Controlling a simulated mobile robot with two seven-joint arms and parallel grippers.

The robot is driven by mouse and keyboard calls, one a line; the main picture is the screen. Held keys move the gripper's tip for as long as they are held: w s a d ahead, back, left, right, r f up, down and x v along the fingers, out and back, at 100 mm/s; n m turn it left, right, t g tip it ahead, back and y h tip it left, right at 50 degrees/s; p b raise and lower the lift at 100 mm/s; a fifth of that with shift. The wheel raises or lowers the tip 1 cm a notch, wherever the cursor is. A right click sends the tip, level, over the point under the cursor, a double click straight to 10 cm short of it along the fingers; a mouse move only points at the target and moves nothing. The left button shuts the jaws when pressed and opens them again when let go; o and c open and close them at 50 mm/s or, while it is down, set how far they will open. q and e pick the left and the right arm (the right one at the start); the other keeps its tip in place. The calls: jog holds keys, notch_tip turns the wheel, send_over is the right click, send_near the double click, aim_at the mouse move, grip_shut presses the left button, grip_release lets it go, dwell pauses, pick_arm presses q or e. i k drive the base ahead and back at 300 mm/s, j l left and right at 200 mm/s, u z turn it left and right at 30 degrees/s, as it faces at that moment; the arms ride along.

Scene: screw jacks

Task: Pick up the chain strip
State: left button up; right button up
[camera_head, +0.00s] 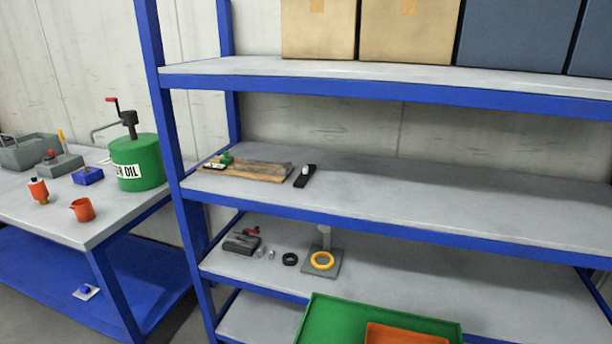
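I cannot clearly make out a chain strip. On the left of the middle shelf (420,205), a wooden board (232,175) carries a dark grey flat strip (264,168) and a small green item (226,159). Just right of the board lies a short black bar (301,182) with a small white piece on it. Either dark piece could be the chain strip; they are too small to tell. Neither of my grippers is in view.
Cardboard boxes (318,28) stand on the top shelf. The lower shelf holds a dark block (241,244), a black ring (290,259) and a yellow ring (322,260). A green tray (318,318) is in front. A left table holds an oil can (138,160). The middle shelf's right side is clear.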

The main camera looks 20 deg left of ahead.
aim_at(301, 181)
jog(key=k+j+z, duration=0.25)
jog(key=j, duration=0.15)
jog(key=j+z, duration=0.2)
jog(key=j, duration=0.2)
jog(key=k+j+z, duration=0.2)
jog(key=j, duration=0.25)
jog(key=j+z, duration=0.25)
jog(key=j, duration=0.2)
jog(key=i+j+z, duration=0.1)
jog(key=j+z, duration=0.15)
jog(key=j, duration=0.15)
jog(key=j+z, duration=0.3)
jog(key=i+j+z, duration=0.25)
jog(key=j, duration=0.25)
